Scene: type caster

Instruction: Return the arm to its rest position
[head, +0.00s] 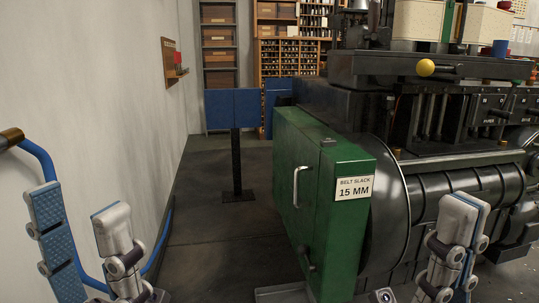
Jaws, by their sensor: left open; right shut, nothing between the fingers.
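My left gripper (78,204) is at the lower left, fingers pointing up, with its two padded fingers spread apart and nothing between them. It stands near the pale wall, left of the green guard box. My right gripper (464,208) is at the lower right, fingers up and closed together, holding nothing. It appears in front of the dark ribbed cylinder of the machine. The rest of both arms is mostly out of frame.
The green box (318,200) has a silver handle and a "BELT SLACK 15 MM" label (354,187). The dark caster machine (440,65) fills the right. A blue panel on a post (234,110) stands behind. Shelves (218,50) line the back. Open floor (215,235) lies left of the box.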

